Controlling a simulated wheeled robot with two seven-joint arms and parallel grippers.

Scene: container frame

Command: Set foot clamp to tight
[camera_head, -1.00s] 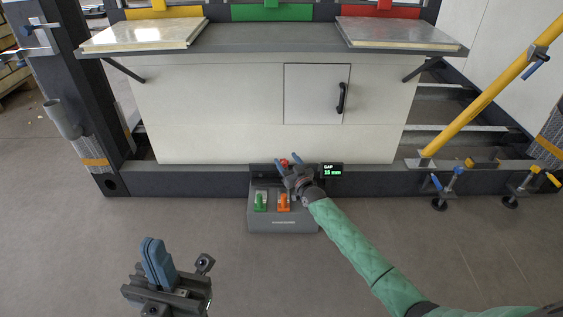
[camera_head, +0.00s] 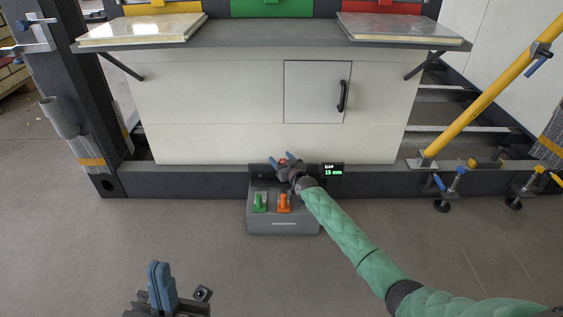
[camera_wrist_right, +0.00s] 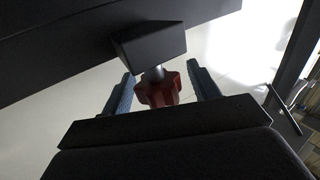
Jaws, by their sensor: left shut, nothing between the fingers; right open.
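A red lobed knob (camera_wrist_right: 158,92) on a short metal stem sits under a dark block (camera_wrist_right: 150,42) in the right wrist view. My right gripper (camera_wrist_right: 161,78) is open, with one blue finger on each side of the knob; I cannot tell whether they touch it. In the head view my right gripper (camera_head: 284,161) is at the back of a grey control box (camera_head: 283,227), just left of a lit display (camera_head: 332,170) reading GAP and a value in mm. The box bears a green lever (camera_head: 259,203) and an orange lever (camera_head: 284,204). My left gripper (camera_head: 161,285) is shut and empty, low at the left.
A dark frame beam (camera_head: 200,182) runs behind the box, below a white cabinet panel (camera_head: 210,120). Blue-handled clamps (camera_head: 450,182) and a yellow strut (camera_head: 485,103) stand at the right.

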